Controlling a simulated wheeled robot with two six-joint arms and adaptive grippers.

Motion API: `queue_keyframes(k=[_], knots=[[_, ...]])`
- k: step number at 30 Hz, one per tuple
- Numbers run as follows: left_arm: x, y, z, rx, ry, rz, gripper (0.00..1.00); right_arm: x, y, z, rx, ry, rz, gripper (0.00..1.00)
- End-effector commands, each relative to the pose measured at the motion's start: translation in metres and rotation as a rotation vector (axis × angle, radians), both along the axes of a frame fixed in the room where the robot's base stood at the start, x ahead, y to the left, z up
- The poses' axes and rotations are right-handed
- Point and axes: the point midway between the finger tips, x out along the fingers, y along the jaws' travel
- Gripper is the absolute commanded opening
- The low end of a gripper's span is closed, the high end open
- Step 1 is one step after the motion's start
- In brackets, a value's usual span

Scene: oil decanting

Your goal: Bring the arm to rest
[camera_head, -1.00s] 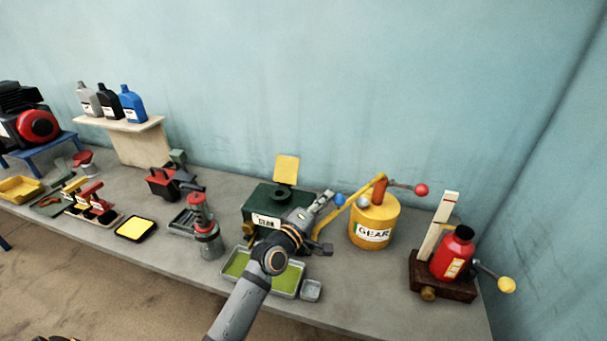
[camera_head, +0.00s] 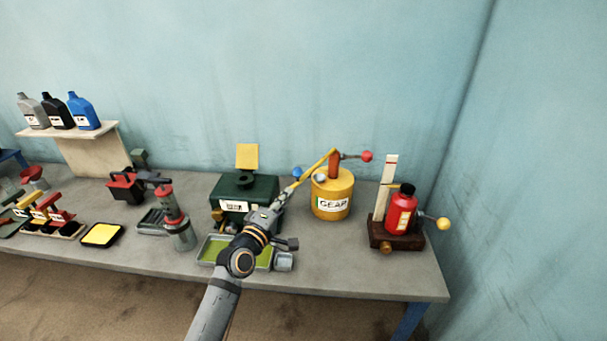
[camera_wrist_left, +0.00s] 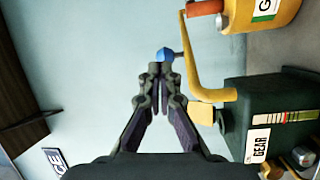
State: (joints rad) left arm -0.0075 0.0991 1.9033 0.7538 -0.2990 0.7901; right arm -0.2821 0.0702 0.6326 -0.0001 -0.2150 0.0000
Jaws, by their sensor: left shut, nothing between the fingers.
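My left gripper (camera_head: 287,192) is shut with nothing between its fingers. It points toward the back of the bench, in front of the dark green GEAR box (camera_head: 262,190) and left of the yellow GEAR can (camera_head: 331,206). In the left wrist view the closed fingertips (camera_wrist_left: 160,70) appear just below a blue knob (camera_wrist_left: 164,54); I cannot tell whether they touch. The knob also shows in the head view (camera_head: 297,173). My right gripper is not in view.
A green-filled tray (camera_head: 207,250) lies partly under my left arm. A red bottle (camera_head: 401,211) stands on a wooden stand (camera_head: 396,242) at right. A grey-and-red canister (camera_head: 177,220) and a yellow pad (camera_head: 101,235) are left. The bench (camera_head: 355,270) is bare at front right.

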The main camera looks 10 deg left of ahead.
Motion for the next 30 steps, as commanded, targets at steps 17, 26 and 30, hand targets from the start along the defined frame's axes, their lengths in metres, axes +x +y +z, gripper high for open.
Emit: queue_keyframes(k=[17,26,30], knots=[[-0.206,0.006,-0.172,1.163,0.653,-0.445,0.00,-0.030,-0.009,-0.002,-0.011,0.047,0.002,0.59],[-0.306,0.046,-0.188,1.450,0.933,-0.667,0.00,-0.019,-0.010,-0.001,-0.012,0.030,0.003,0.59],[-0.303,0.053,-0.232,1.457,0.969,-0.692,0.00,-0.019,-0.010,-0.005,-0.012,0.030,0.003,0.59]])
